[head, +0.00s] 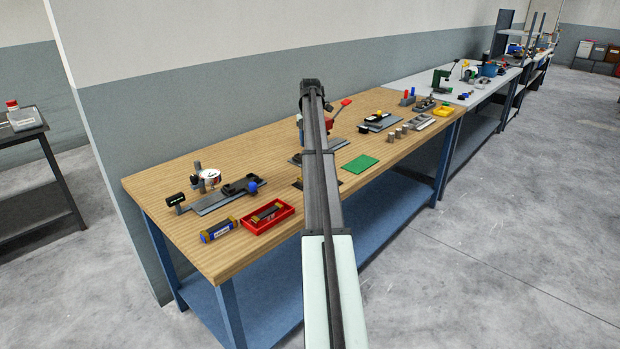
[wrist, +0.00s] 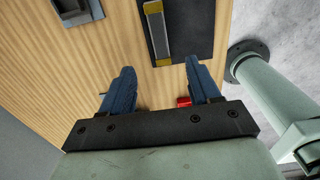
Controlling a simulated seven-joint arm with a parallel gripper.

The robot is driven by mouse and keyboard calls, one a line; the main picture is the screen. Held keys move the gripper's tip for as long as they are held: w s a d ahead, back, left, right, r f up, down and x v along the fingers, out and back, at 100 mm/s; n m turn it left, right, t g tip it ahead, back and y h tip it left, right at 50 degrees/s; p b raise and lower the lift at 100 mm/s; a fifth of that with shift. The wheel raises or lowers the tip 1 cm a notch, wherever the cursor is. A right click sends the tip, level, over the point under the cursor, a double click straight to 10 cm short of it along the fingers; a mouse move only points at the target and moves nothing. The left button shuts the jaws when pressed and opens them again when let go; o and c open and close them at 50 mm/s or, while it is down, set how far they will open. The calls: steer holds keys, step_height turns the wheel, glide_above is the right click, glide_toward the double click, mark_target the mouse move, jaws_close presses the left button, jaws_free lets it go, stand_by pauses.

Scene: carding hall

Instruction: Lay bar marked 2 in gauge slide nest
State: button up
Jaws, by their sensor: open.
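A dark bar with yellowish ends (head: 267,212) lies in a red tray (head: 290,211) at the bench's near left; I cannot read a mark on it. Behind it is a grey gauge slide (head: 212,200) with a dark nest (head: 236,188), a blue knob and a round dial (head: 210,176). In the wrist view, a grey bar with yellow ends (wrist: 157,35) lies on a dark plate (wrist: 190,30); no number is legible. My gripper (wrist: 160,80) is open and empty over the wood, with that bar ahead of its fingers. The arm hides the gripper in the head view.
A green mat (head: 360,164), a red-handled press (head: 340,108) and several small metal parts (head: 397,132) stand further right. A red piece (wrist: 184,101) shows beside the right finger.

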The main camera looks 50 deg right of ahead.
step_height(320, 180, down, 12)
steer(key=shift+w+f, duration=0.1)
steer(key=shift+f, duration=0.15)
stand_by(0.5)
steer(key=shift+c, duration=0.3)
jaws_close()
